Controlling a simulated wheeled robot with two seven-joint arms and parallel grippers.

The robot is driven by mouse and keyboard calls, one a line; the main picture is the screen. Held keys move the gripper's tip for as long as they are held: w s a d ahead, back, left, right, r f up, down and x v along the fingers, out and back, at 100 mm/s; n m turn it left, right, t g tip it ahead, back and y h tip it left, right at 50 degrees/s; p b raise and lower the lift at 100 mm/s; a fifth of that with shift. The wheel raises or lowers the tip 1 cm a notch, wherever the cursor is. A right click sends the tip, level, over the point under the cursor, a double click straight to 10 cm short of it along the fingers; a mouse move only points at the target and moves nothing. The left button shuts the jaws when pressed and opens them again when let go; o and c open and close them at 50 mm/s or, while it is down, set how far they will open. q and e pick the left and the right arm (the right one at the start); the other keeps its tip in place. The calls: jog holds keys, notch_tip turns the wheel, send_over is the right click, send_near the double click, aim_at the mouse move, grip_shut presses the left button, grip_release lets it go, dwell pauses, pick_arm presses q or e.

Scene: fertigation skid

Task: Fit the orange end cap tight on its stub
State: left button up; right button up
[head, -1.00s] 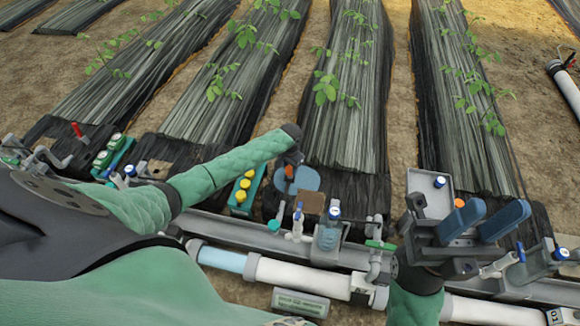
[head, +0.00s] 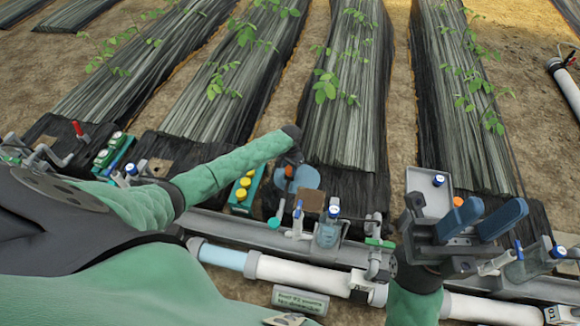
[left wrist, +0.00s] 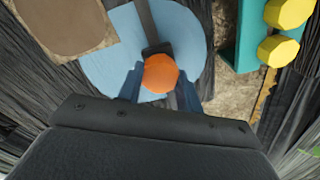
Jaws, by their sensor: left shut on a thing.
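The orange end cap (left wrist: 161,73) sits between the two blue fingertips of my left gripper (left wrist: 158,84) in the left wrist view. My left gripper (head: 290,172) is shut on it, above a flat light-blue disc (left wrist: 95,68). In the head view the cap shows only as a small orange patch beside the dark wrist. A dark narrow bar runs over the disc behind the cap; I cannot tell whether it touches the cap. I cannot make out the stub. My right gripper (head: 484,220) is open and empty at the right, its blue fingers apart.
A grey tray (head: 421,180) with a blue-topped item stands behind my right gripper, with a small orange thing (head: 457,201) nearby. A teal block with yellow caps (head: 242,184) stands left of the disc. Valves and a white pipe (head: 300,273) line the front.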

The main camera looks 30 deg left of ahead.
dwell(0.4)
pick_arm(q)
jog(key=shift+f+p, duration=0.2)
jog(key=shift+p, duration=0.15)
jog(key=shift+f, duration=0.1)
jog(key=o, duration=0.6)
jog(key=shift+o, duration=0.2)
jog(key=shift+f, duration=0.35)
